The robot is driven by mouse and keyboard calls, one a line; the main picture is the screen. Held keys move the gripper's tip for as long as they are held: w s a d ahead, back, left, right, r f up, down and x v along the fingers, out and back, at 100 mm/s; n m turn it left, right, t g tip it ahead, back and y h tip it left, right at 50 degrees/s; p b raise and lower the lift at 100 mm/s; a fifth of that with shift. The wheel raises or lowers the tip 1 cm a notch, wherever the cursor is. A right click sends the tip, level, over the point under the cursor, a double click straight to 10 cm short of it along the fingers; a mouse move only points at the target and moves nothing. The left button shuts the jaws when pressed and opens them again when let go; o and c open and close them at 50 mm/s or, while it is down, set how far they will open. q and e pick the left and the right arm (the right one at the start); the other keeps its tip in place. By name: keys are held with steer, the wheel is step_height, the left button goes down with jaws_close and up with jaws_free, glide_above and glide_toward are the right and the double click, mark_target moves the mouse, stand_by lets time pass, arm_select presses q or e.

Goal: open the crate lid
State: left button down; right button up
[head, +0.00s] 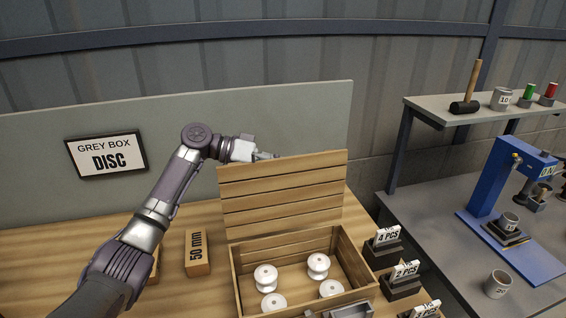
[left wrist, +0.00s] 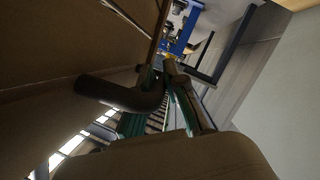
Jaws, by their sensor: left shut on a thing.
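The crate (head: 236,290) stands on the wooden table with its slatted lid (head: 285,200) raised, standing nearly upright at the back. In the left wrist view the fingers (left wrist: 160,72) are close together beside a brown panel (left wrist: 60,50), which looks like the lid. My right gripper is not seen.
A wooden block marked 50 MM (head: 197,253) lies left of the crate. Number cards on dark stands (head: 384,246) line its right side. A grey board (head: 40,170) with a DISC sign rises behind. A blue press (head: 492,190) stands on the bench at right.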

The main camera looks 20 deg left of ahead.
arm_select(q)
steer(key=shift+f, duration=0.15)
steer(key=c, duration=1.5)
jaws_free()
steer(key=v, duration=1.1)
steer(key=shift+s+a, duration=0.1)
steer(key=shift+a, duration=0.25)
steer(key=shift+a+r, duration=0.1)
steer(key=shift+r, duration=0.1)
steer(key=shift+p+v, duration=0.8)
steer(key=shift+v, duration=7.15)
